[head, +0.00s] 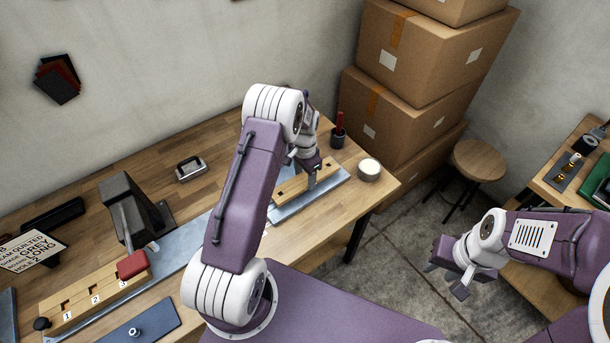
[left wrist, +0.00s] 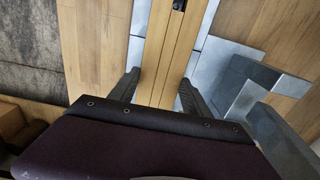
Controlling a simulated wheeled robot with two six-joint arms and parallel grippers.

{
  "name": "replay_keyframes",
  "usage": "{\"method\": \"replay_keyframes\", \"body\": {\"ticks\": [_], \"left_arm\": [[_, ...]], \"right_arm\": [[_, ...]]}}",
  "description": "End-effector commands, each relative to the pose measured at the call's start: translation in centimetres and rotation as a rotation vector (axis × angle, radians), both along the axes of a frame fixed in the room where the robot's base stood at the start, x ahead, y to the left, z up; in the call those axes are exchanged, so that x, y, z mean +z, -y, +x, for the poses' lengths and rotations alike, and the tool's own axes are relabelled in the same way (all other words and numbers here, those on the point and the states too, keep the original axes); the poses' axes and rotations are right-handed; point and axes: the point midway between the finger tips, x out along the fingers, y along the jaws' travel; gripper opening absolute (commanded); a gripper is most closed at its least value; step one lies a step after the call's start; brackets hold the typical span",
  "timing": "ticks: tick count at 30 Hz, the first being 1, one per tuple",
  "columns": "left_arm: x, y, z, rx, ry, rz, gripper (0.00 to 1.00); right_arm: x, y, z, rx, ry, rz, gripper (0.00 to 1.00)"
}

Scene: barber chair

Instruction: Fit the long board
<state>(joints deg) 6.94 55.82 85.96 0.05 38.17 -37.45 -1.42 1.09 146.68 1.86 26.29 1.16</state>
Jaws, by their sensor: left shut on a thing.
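A light wooden board (head: 290,188) with dark slots lies along a grey metal plate (head: 335,184) at the right end of the workbench. My left gripper (head: 311,178) is shut on this board, its fingers on either side. The left wrist view shows the board (left wrist: 174,45) between the fingers (left wrist: 160,92), with a dark slot near the top edge. My left arm hides part of the board and plate. A wooden block with numbered slots (head: 75,297) lies at the bench's left. My right gripper (head: 447,278) is open and empty, right of the bench.
A dark press-like tool (head: 122,212), a red block (head: 132,264), a sign (head: 31,250) and a blue-grey mat (head: 140,332) are on the left. A white roll (head: 369,169) and dark cup (head: 338,137) stand near the board. Stacked cartons (head: 415,70) rise behind.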

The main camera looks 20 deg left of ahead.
Motion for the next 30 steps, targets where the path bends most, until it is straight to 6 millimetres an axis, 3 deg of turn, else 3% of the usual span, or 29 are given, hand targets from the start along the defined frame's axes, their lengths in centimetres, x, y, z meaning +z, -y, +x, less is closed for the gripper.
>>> {"method": "replay_keyframes", "body": {"ticks": [10,21,22,24,30], "left_arm": [[-1.8,0.0,0.0,0.0,0.001,0.0,0.07],[-2.0,0.0,0.0,0.0,0.001,0.0,0.07],[-2.0,0.0,0.0,0.0,0.001,0.0,0.59],[-2.0,0.0,0.0,0.0,0.001,0.0,0.78],[-2.0,0.0,0.0,0.0,0.001,-0.001,0.81]], "right_arm": [[-1.3,0.0,0.0,0.0,0.0,0.0,0.36],[-1.4,0.0,0.0,0.0,0.0,0.0,0.36],[-1.4,0.0,0.0,0.0,0.0,0.0,0.36],[-1.4,0.0,0.0,0.0,0.0,0.0,0.36],[-1.4,0.0,0.0,0.0,0.0,0.0,0.36]]}}
